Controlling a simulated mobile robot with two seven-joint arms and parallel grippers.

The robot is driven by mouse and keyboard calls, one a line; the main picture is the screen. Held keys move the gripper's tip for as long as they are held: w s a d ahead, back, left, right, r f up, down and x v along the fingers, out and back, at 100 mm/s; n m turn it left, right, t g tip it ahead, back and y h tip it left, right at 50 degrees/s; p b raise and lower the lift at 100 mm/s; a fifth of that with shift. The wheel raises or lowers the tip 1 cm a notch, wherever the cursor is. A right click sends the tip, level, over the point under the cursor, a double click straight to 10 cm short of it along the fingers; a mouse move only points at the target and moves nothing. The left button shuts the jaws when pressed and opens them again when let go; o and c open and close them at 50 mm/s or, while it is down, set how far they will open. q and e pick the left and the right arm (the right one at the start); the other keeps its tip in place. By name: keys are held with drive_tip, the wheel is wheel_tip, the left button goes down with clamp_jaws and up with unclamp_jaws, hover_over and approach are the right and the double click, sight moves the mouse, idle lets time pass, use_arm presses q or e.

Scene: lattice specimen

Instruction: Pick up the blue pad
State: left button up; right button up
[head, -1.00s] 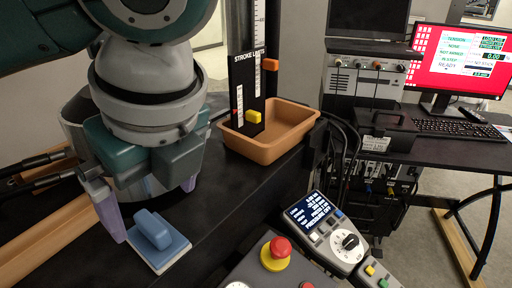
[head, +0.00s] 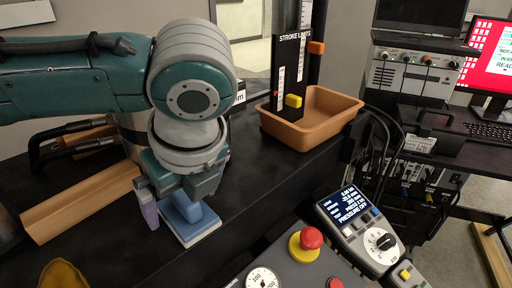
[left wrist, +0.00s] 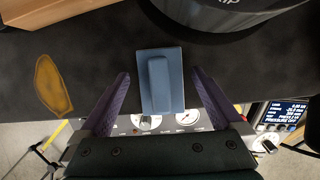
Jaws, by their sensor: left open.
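The blue pad (head: 190,222) lies flat on the black bench, with a raised blue grip block on top and a pale lower edge. It also shows in the left wrist view (left wrist: 176,62), upright in the picture, between the two purple fingers. My left gripper (head: 172,208) is open, right at the pad in the head view. In the left wrist view my left gripper (left wrist: 160,92) has one finger to each side of the pad, with gaps on both sides. The arm hides part of the pad's far side in the head view. My right gripper is not seen.
An orange-brown tray (head: 352,101) stands behind on the bench by the stroke limits board (head: 289,75). A control panel with a red emergency button (head: 311,238) and a handset (head: 357,227) are at the front right. A tan angled bar (head: 82,203) lies left; a yellowish-brown patch (left wrist: 52,85) is nearby.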

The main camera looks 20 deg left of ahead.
use_arm(q)
drive_tip(key=c, duration=1.3)
drive_tip(key=shift+r, duration=0.1)
wheel_tip(320, 180, up, 10)
drive_tip(key=shift+w+r+p, duration=0.1)
drive_tip(key=shift+r+p, duration=0.1)
drive_tip(key=shift+p, duration=0.75)
wheel_tip(320, 180, up, 10)
drive_tip(key=f+p, duration=0.1)
drive_tip(key=p, duration=0.3)
hover_over(181, 193)
drive_tip(key=shift+r, duration=0.25)
drive_tip(key=o, duration=0.8)
drive_tip(key=c, duration=0.6)
drive_tip(key=shift+c, duration=0.2)
